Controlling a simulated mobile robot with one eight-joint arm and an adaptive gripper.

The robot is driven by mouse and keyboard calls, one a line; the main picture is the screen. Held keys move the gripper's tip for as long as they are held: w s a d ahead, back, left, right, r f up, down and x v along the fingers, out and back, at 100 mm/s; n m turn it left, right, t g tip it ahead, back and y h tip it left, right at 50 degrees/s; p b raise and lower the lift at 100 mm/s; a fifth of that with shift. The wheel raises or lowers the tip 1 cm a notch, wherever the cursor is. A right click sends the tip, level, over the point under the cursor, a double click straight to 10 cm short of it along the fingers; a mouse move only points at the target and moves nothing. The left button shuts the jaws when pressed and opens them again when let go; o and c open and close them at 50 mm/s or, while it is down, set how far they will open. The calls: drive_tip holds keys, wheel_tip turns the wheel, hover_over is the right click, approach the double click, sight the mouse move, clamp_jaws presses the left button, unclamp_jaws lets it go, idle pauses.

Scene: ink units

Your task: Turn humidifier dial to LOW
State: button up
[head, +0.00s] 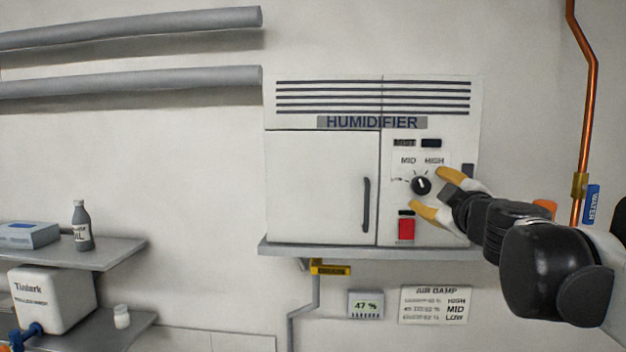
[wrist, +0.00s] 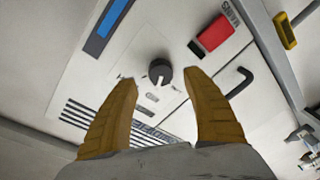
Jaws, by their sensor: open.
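The humidifier (head: 320,185) is a white wall cabinet with a control panel on its right side. Its round black dial (head: 421,185) has a white pointer mark; MID and HIGH labels stand above it, and the mark points up, slightly right, between them. The label left of the dial is too small to read. In the wrist view the dial (wrist: 160,72) lies ahead, between and beyond the fingertips. My gripper (head: 426,188) is open and empty, its yellow fingers above and below the dial in the head view. Its fingers also show in the wrist view (wrist: 164,82), apart from the dial.
A red switch (head: 406,229) sits below the dial, close to the lower finger. The cabinet door handle (head: 366,205) is to the left. A shelf (head: 290,250) runs under the cabinet. An AIR DAMP chart (head: 436,305) and a 47 % display (head: 365,305) are below.

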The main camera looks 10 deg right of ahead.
sight(423, 186)
drive_tip(key=w, duration=0.4)
drive_tip(key=shift+w+d+p, duration=0.2)
drive_tip(key=shift+d+p, duration=0.1)
drive_tip(key=shift+p, duration=0.1)
drive_tip(key=shift+s, duration=0.2)
drive_tip(key=c, duration=1.2)
drive_tip(key=n, duration=0.5)
drive_tip(key=shift+w+r+g+b, duration=0.1)
drive_tip(key=shift+g+b, duration=0.2)
drive_tip(key=shift+n+g+h, duration=0.3)
drive_tip(key=shift+n+h, duration=0.1)
drive_tip(key=shift+n, duration=1.7)
drive_tip(key=shift+c, duration=0.2)
